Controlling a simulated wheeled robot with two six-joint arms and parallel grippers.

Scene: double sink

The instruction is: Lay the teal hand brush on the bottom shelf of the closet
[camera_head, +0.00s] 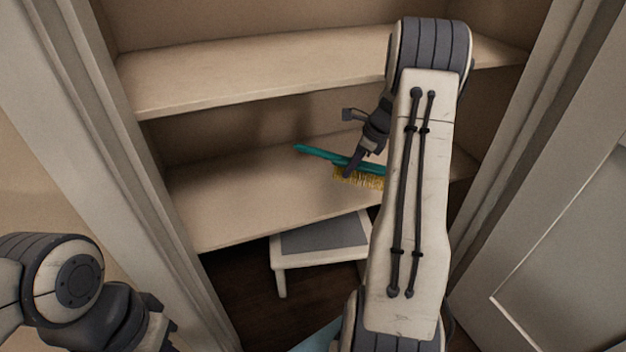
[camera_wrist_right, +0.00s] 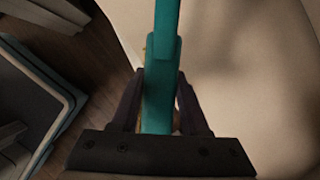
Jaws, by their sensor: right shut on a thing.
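The teal hand brush (camera_head: 318,153) with yellow bristles is in my right gripper (camera_head: 352,168), inside the closet. Its handle points left and its bristles face down. In the right wrist view the brush (camera_wrist_right: 160,75) runs between the two fingers of the gripper (camera_wrist_right: 160,110), which are shut on it. The bottom shelf (camera_head: 225,205) of the closet lies under the brush; whether they touch I cannot tell. My right arm hides part of the brush and the shelf's right side. My left gripper (camera_head: 160,335) is at the lower left, cut by the frame edge, its fingers unclear.
An upper shelf (camera_head: 250,75) is above the brush. A white step stool (camera_head: 283,262) with a grey top stands on the dark floor below. The closet's door frame (camera_head: 100,130) and a panelled door (camera_head: 560,260) flank the opening. The bottom shelf's left part is bare.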

